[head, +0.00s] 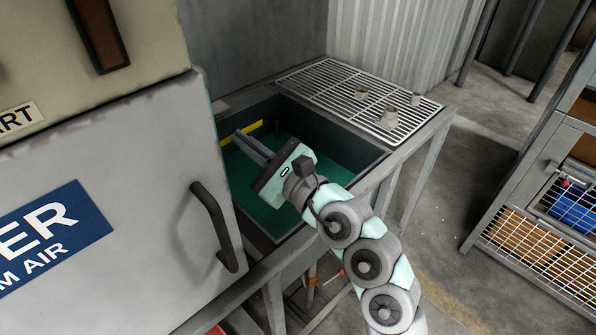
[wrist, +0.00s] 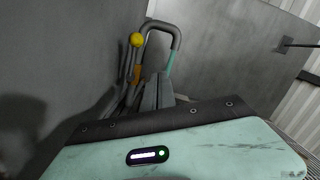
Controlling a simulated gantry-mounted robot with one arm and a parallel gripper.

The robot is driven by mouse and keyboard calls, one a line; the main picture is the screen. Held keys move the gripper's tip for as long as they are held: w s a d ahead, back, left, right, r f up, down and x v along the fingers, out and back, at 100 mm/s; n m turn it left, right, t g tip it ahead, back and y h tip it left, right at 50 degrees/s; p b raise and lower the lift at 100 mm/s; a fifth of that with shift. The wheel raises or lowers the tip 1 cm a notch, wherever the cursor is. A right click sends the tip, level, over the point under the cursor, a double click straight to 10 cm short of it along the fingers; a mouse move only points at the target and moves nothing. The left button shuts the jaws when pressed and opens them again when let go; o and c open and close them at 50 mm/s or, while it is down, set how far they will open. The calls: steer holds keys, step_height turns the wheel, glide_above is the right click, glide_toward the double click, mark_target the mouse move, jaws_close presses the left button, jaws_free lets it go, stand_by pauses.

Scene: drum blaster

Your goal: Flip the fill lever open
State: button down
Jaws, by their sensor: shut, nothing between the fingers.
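In the wrist view a thin lever with a yellow ball knob (wrist: 137,40) stands against a grey wall. Beside it a grey bent pipe (wrist: 162,24) loops over, with an orange part on its left leg and a teal part on its right leg. I cannot tell for certain which is the fill lever; neither shows clearly in the head view. My gripper (wrist: 158,82) is shut and empty, its fingertips pointing toward the pipe and lever and overlapping the loop's lower part in the picture. I cannot tell whether they touch. In the head view my gripper (head: 240,138) reaches over the green-floored basin, toward the cabinet side.
The grey cabinet door (head: 110,200) with a dark handle (head: 216,228) stands close on the left. The basin (head: 338,138) has a raised rim. A metal grate (head: 335,90) with small parts lies behind it. A wire-fronted rack (head: 540,235) stands at right.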

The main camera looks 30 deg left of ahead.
steer(key=p+v, duration=0.2)
steer(key=v, duration=1)
steer(key=shift+w+d+r, duration=0.25)
steer(key=shift+w+d, duration=0.05)
steer(key=shift+d, duration=0.2)
